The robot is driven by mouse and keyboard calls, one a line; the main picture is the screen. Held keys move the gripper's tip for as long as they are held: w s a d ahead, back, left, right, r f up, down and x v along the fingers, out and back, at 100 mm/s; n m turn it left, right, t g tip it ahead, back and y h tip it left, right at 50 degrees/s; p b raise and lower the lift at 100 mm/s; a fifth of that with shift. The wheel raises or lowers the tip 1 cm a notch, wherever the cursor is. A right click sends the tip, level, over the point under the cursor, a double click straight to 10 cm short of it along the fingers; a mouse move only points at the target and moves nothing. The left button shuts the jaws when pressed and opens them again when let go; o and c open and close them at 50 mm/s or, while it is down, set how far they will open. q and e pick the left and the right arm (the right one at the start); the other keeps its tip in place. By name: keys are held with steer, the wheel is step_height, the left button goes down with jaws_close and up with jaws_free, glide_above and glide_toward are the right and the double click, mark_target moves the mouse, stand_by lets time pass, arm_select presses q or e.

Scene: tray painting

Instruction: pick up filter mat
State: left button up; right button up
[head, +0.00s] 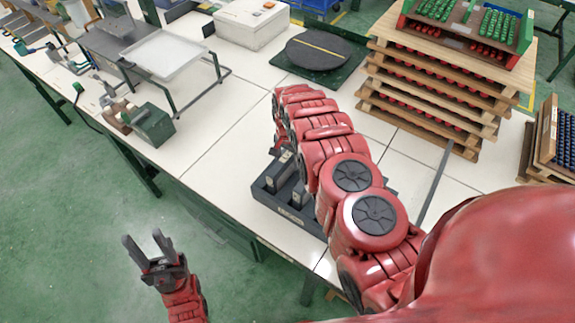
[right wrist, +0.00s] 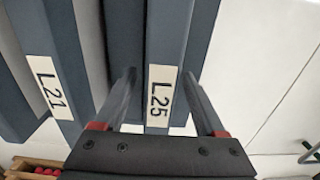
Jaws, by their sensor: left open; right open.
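Grey slabs with white labels stand in a dark tray (head: 308,220) on the white table; I cannot tell for certain which thing is the filter mat. The right wrist view shows a slab labelled L25 (right wrist: 161,92) and, to its left, one labelled L21 (right wrist: 49,88). My right gripper (right wrist: 160,78) is open, with one finger on each side of the L25 slab; contact cannot be seen. In the head view my right arm hides this gripper and part of the tray. My left gripper (head: 143,240) is open and empty, over the green floor in front of the table.
A round black disc (head: 318,51) lies on a dark green board behind my right arm. Stacked wooden trays (head: 425,100) with red parts stand to the right. A white box (head: 250,22), a metal rack (head: 163,55) and tools are further back.

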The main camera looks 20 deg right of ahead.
steer(key=shift+f, duration=1.05)
jaws_close()
